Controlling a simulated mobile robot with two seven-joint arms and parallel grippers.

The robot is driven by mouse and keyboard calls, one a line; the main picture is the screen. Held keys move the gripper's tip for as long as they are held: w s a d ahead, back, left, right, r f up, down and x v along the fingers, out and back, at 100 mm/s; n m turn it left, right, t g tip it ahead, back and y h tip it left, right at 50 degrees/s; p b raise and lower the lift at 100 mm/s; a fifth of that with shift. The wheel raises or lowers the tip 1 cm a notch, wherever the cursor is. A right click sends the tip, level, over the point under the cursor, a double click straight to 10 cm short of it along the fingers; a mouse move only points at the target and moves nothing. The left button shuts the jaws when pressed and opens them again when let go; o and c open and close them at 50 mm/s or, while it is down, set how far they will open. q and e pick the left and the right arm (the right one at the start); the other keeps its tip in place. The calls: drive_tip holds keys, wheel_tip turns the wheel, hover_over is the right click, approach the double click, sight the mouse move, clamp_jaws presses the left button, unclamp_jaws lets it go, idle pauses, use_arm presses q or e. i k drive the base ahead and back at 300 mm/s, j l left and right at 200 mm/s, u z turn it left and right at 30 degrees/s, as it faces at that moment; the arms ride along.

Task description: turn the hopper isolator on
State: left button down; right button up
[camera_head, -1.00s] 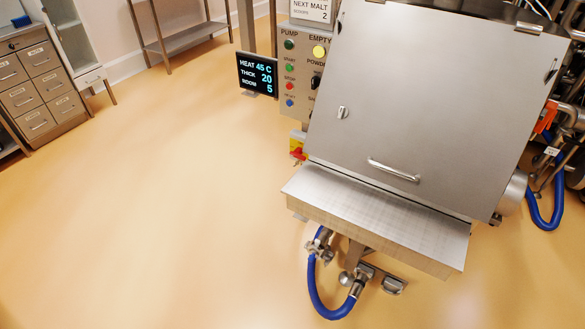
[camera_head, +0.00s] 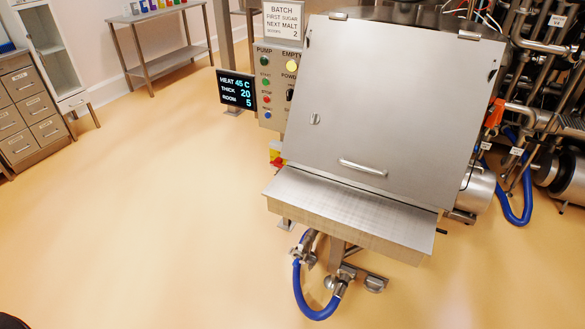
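The hopper (camera_head: 385,105) is a large steel box with a closed, sloping lid, a lid handle (camera_head: 363,167) and a front shelf (camera_head: 345,207). A red and yellow switch (camera_head: 275,154), which looks like the isolator, sits low at the hopper's left side, below the button panel. It is small and partly hidden behind the hopper's edge, so I cannot tell its position. Neither of my grippers shows in the head view.
A control panel (camera_head: 277,82) with several buttons and a black display (camera_head: 237,90) stands left of the hopper. A blue hose (camera_head: 300,290) loops to the floor below the shelf. Pipes crowd the right. Drawers (camera_head: 30,115) stand at far left. The floor (camera_head: 150,220) between is clear.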

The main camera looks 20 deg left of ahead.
sight(277, 163)
drive_tip(key=i+j+z, duration=0.15)
drive_tip(key=j, duration=0.15)
drive_tip(key=j+z, duration=0.15)
drive_tip(key=j, duration=0.2)
drive_tip(key=i+j, duration=0.15)
drive_tip(key=j, duration=0.3)
drive_tip(key=i+j, duration=0.1)
drive_tip(key=j, duration=0.35)
drive_tip(key=i+j, duration=0.15)
drive_tip(key=j, duration=0.3)
drive_tip(key=i+j, duration=0.15)
drive_tip(key=j, duration=0.3)
drive_tip(key=i+j, duration=0.1)
drive_tip(key=j, duration=0.35)
drive_tip(key=i+j, duration=0.15)
drive_tip(key=j, duration=0.25)
drive_tip(key=i+j, duration=0.15)
drive_tip(key=j, duration=0.3)
drive_tip(key=i+j, duration=0.1)
drive_tip(key=j, duration=0.35)
